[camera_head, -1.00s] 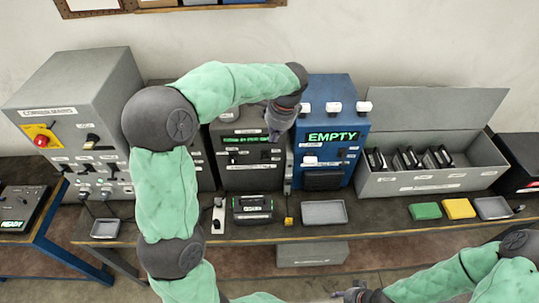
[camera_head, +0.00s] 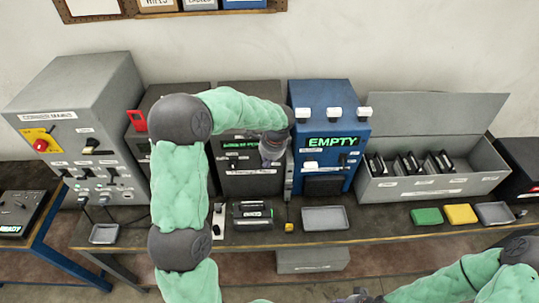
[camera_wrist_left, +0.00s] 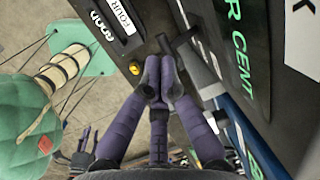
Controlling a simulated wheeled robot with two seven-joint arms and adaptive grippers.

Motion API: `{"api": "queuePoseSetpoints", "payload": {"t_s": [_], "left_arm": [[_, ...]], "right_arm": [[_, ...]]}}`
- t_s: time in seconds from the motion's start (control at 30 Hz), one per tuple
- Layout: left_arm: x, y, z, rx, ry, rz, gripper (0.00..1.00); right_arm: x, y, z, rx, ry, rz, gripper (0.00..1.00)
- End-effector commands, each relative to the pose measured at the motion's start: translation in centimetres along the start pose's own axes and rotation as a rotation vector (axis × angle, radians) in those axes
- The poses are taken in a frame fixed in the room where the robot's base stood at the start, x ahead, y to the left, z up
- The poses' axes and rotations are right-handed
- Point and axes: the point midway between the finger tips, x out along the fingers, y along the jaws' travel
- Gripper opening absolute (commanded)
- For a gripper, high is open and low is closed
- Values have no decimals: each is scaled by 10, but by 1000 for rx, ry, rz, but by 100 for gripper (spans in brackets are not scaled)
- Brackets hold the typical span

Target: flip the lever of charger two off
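A dark grey charger (camera_head: 250,184) with a green display stands mid-bench, left of the blue machine; its name label is too small to read. A grey upright strip (camera_head: 289,178) runs along its right edge. In the left wrist view a grey bar (camera_wrist_left: 200,75) with a black handle (camera_wrist_left: 178,40), apparently a lever, lies just beyond my fingertips. My left gripper (camera_head: 272,157) is in front of the charger's upper right part. In the left wrist view its fingers (camera_wrist_left: 160,80) are together with nothing visible between them; contact with the handle cannot be told. My right gripper (camera_head: 355,298) is low, mostly cut off.
The blue machine (camera_head: 326,125) reading EMPTY stands close on the right. A second dark box (camera_head: 158,97) with a red handle (camera_head: 137,120) is partly behind my left arm. A battery pack (camera_head: 253,212), a yellow button (camera_head: 289,227) and a grey tray (camera_head: 325,218) sit in front.

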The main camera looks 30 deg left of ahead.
Motion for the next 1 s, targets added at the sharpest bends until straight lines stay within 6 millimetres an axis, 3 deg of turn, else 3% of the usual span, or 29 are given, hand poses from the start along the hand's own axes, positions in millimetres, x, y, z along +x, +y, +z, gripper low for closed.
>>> {"api": "queuePoseSetpoints", "payload": {"t_s": [0.2, 0.63, 1.0], "left_arm": [[12, 0, 0, 1, -1, 0, 0], [13, 0, 0, 0, 0, -4, 0], [16, 3, -1, -8, 1, -50, 0]], "right_arm": [[0, 0, 0, 0, 0, 0, 40], [2, 1, 0, 0, 0, 0, 40], [19, 7, -1, 0, 0, 0, 40]]}}
